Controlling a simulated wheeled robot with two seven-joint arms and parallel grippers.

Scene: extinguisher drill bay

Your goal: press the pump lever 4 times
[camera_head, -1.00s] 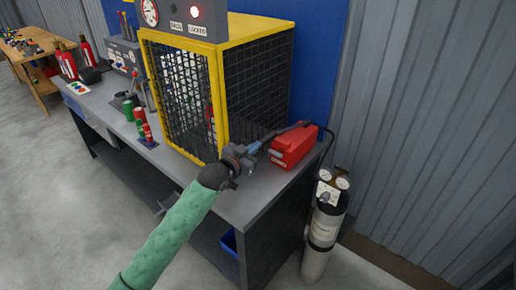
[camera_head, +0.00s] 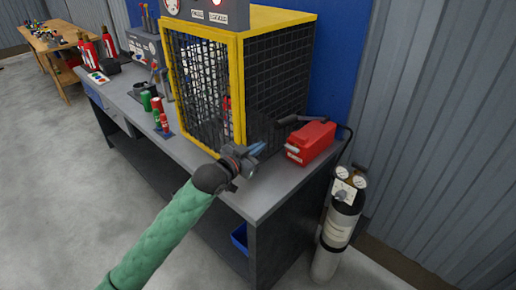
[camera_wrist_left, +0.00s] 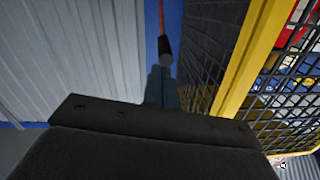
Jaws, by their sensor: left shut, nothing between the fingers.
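The pump is a red box (camera_head: 311,142) at the right end of the workbench in the head view. Its lever (camera_head: 291,120) has a dark grip that points left, roughly level above the box. My left gripper (camera_head: 259,148) is shut and empty, left of the pump, a little lower than the grip's end and apart from it. In the left wrist view the closed blue fingertips (camera_wrist_left: 160,88) point toward the lever's dark grip (camera_wrist_left: 165,48), with its reddish rod behind. The fingers partly overlap the view near the grip's end. My right gripper is not in view.
A yellow-framed mesh cage (camera_head: 238,95) stands on the workbench (camera_head: 262,195), close left of my gripper. A gas cylinder (camera_head: 338,225) with gauges stands on the floor right of the bench. Small red and green cans (camera_head: 157,106) stand left of the cage.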

